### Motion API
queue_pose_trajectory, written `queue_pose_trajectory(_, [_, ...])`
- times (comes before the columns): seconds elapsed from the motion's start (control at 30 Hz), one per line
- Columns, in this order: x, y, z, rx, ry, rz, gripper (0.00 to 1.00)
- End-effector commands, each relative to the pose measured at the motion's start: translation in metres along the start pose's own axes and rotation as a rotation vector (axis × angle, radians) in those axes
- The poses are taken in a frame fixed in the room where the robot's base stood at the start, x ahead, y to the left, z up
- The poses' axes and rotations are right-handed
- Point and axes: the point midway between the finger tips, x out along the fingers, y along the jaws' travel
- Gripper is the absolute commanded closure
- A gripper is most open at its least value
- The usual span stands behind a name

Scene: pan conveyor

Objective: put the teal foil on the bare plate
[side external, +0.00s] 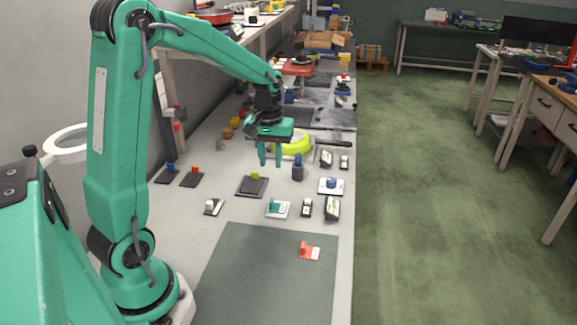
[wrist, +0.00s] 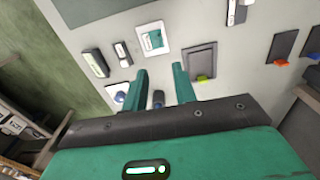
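The teal foil (side external: 274,206) stands on a small white plate (side external: 284,212) in the side view, toward the near part of the bench. In the wrist view the teal foil (wrist: 154,39) on its white plate (wrist: 142,31) lies beyond my fingertips. My gripper (side external: 270,158) hangs above the bench, farther back than the foil and apart from it. Its fingers are open with nothing held between them, as the wrist view (wrist: 160,78) also shows. I cannot pick out with certainty which plate is bare; the plates I can make out carry small coloured pieces.
A dark upright object (side external: 297,170) stands close to my gripper. Dark plates with a yellow-green piece (side external: 255,176), an orange piece (side external: 195,170) and a blue piece (side external: 170,166) stand around. A red piece (side external: 308,252) lies on the otherwise clear grey mat (side external: 260,285).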

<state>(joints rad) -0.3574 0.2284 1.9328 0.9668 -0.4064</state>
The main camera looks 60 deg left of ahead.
Motion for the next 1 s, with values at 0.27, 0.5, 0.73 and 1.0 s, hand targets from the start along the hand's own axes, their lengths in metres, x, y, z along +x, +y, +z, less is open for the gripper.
queue_pose_trajectory(0.27, [-0.035,0.010,0.034,0.122,0.073,0.032,0.72])
queue_pose_trajectory(0.5, [-0.068,0.015,0.078,0.273,0.162,0.070,0.72])
queue_pose_trajectory(0.73, [-0.090,0.014,0.121,0.418,0.248,0.106,0.72])
queue_pose_trajectory(1.0, [-0.103,0.006,0.169,0.584,0.350,0.148,0.72])
